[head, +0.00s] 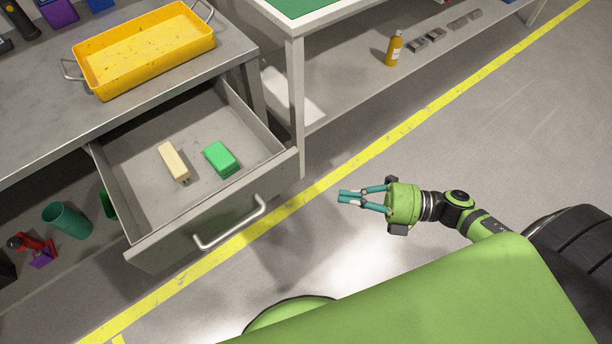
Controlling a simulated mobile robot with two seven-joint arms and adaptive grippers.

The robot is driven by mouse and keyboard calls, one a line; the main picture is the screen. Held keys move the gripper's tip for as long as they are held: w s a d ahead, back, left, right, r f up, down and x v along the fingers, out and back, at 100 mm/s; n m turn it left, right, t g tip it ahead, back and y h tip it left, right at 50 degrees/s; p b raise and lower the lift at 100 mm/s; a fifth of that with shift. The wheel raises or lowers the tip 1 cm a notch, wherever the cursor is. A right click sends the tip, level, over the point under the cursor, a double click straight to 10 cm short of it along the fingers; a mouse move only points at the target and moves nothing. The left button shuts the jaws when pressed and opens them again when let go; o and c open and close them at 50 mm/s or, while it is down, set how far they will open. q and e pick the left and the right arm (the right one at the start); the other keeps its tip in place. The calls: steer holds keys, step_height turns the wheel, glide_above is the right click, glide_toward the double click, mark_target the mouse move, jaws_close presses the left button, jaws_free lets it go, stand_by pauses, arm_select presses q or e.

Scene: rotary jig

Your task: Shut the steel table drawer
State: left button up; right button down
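The steel table drawer (215,212) is pulled far out from under the steel table (30,130). Its front carries a pale bar handle (232,226). Inside lie a cream block (173,161) and a green block (221,158), apart from each other. My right gripper (347,197) is to the right of the drawer front and handle, apart from them, over the floor. Its teal fingers point left, their tips together, with nothing seen between them. My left gripper is not in view.
A yellow tray (145,45) with wire handles stands on the steel table. A white-framed table (297,95) stands close to the drawer's right side, with an orange bottle (394,48) on its lower shelf. A green cup (66,220) is below the drawer's left. The floor in front is clear.

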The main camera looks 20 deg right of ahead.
steer(key=w+a+p, duration=0.1)
steer(key=w+a, duration=0.6)
steer(key=shift+a, duration=0.1)
